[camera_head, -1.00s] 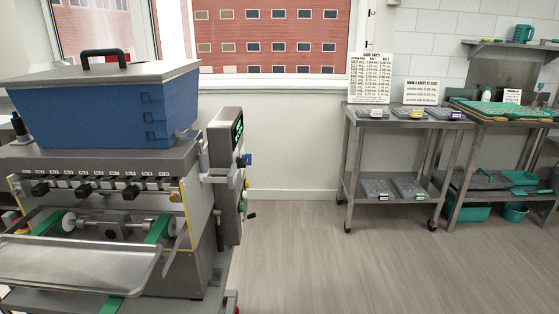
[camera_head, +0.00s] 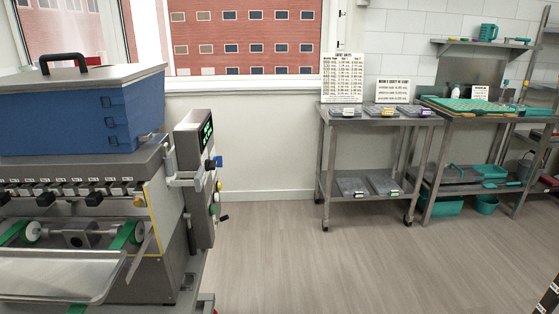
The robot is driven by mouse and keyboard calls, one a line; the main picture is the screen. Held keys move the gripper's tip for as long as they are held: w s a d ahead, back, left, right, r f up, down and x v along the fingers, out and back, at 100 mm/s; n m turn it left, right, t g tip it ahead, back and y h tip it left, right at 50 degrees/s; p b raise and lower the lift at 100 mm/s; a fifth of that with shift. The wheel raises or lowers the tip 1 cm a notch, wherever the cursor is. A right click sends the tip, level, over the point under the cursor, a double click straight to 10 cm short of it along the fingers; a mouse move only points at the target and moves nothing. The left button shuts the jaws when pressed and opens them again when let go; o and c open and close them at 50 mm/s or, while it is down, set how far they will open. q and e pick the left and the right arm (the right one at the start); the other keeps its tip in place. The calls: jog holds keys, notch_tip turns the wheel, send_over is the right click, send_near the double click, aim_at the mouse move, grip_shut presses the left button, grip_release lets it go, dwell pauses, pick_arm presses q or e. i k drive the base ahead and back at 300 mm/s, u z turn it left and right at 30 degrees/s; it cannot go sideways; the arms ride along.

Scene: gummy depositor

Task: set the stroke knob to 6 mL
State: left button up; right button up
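The gummy depositor (camera_head: 165,215) stands at the left, with a blue lidded hopper (camera_head: 70,118) on top. A grey control box (camera_head: 190,150) with a green lit display (camera_head: 206,134) is on its right side, seen at a steep angle. Along the box's edge are a black knob (camera_head: 210,164), a blue part (camera_head: 219,161), a yellow part (camera_head: 219,186) and a black handle (camera_head: 223,218). I cannot tell which of these is the stroke knob, and no scale or setting is readable. Neither of my grippers is in view.
A steel cart (camera_head: 326,175) with trays and signs stands against the back wall. A second steel table (camera_head: 428,200) with a green mould tray (camera_head: 480,104) is at the right. The floor (camera_head: 300,270) right of the depositor is clear.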

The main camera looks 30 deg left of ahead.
aim_at(219, 159)
jog(key=z, duration=0.05)
jog(key=i, duration=0.6)
jog(key=u, duration=0.8)
jog(key=i, duration=1.7)
jog(key=u, duration=1.55)
